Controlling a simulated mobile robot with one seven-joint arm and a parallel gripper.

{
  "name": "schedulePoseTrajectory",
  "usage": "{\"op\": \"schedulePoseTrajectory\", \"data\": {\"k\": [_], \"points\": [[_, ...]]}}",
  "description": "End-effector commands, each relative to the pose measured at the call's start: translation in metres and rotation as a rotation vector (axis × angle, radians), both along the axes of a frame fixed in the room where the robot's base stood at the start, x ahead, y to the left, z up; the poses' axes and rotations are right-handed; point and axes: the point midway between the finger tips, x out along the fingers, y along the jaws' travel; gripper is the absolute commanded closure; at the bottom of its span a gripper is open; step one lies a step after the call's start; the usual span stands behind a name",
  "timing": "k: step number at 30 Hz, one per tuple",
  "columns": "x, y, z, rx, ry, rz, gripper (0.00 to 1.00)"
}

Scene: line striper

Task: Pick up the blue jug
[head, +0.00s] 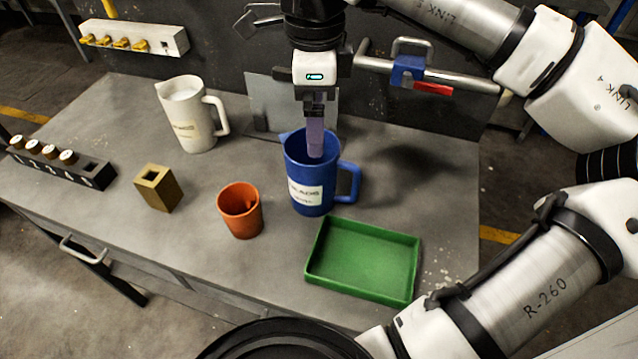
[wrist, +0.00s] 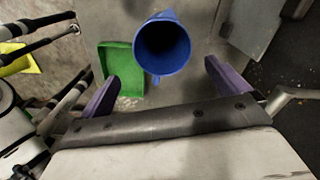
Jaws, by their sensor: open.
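The blue jug (head: 308,180) stands upright on the grey workbench, with a white label on its front and its handle to the right. In the wrist view the jug (wrist: 162,48) shows from above, its round mouth open toward the camera, ahead of the fingers. My gripper (head: 316,150) points down over the jug in the head view; its purple fingers overlap the jug's rim in the picture. In the wrist view my gripper (wrist: 160,82) has its two purple fingers wide apart, with nothing between them. I cannot tell the exact height of the fingertips relative to the rim.
A green tray (head: 362,262) lies in front of the jug, and an orange cup (head: 240,211) stands to its left. A white jug (head: 190,115), a brass block (head: 158,188) and a black rack (head: 62,165) are farther left. A rail (head: 460,80) runs behind.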

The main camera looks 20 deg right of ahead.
Motion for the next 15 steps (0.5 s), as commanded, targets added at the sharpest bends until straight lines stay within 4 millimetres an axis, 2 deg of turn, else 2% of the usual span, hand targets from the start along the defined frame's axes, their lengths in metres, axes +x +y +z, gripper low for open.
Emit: {"op": "schedulePoseTrajectory", "data": {"k": [1, 4, 11, 15], "points": [[0.000, 0.000, -0.018, 0.001, 0.001, 0.000, 0.00], [0.000, 0.000, -0.036, 0.001, 0.002, 0.001, 0.00], [0.000, -0.001, -0.050, 0.001, 0.001, 0.000, 0.00], [0.001, -0.004, -0.067, 0.001, 0.001, -0.001, 0.00]]}}
